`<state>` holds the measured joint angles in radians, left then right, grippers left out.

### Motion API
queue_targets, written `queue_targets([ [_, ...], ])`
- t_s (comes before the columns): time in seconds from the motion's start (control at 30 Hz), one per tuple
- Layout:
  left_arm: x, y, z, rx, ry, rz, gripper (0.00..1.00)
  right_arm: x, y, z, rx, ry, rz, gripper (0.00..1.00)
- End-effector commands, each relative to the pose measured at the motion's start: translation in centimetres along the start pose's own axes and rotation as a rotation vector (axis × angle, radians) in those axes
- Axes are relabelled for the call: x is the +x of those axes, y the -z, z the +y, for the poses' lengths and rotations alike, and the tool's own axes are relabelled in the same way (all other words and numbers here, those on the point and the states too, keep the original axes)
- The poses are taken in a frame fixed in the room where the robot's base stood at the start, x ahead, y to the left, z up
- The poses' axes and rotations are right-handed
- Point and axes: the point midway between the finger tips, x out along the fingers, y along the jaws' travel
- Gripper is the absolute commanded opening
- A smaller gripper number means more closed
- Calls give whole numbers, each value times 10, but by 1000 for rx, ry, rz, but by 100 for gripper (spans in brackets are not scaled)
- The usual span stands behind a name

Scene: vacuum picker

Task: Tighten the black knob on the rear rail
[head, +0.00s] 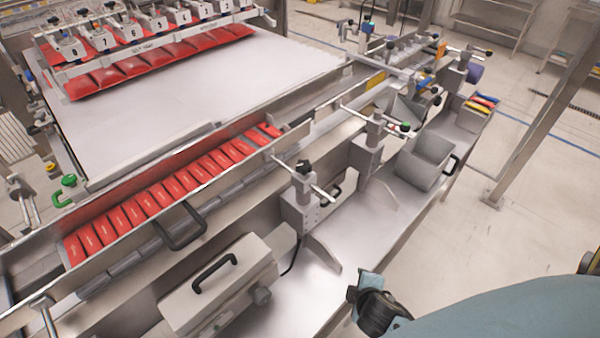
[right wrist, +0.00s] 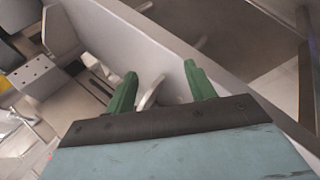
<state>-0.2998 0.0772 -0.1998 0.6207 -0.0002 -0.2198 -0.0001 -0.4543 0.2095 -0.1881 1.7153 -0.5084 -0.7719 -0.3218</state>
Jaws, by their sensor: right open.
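In the head view a black knob (head: 303,166) sits on top of the nearest upright clamp post (head: 301,205), beside the long rail. I cannot tell for sure whether this is the rear-rail knob. My right arm comes in from the lower right in the head view, well below and right of that post; its fingers do not show there. In the right wrist view my right gripper (right wrist: 160,84) has its two green fingers apart, with nothing held between them. No black knob can be made out in that view. My left gripper is in neither view.
A second post with a green knob (head: 378,115) stands farther back. A grey open bin (head: 424,162) sits on the steel table to its right. Red packets (head: 170,190) fill a channel at left. A grey box with a black handle (head: 215,272) stands in front. In the wrist view a grey wall (right wrist: 150,50) lies beyond the fingers.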

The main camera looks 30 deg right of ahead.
Motion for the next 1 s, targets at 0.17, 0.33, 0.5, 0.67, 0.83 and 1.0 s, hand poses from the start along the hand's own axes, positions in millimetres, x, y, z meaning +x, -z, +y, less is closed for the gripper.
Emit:
queue_targets([
  [0.17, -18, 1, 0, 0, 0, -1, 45, -43, 32, 104, -618, -403, 54, 55],
  [0.33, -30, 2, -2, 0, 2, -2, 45, -98, 75, 166, -1200, -767, 10, 55],
  [0.5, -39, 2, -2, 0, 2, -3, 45, -143, 108, 188, -1617, -1030, -88, 55],
  [0.67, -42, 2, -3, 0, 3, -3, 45, -162, 122, 193, -1809, -1151, -157, 55],
  [0.83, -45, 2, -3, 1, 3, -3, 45, -161, 132, 200, -1849, -1177, -177, 55],
  [1.0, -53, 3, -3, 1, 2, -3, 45, -147, 150, 216, -1845, -1177, -178, 55],
])
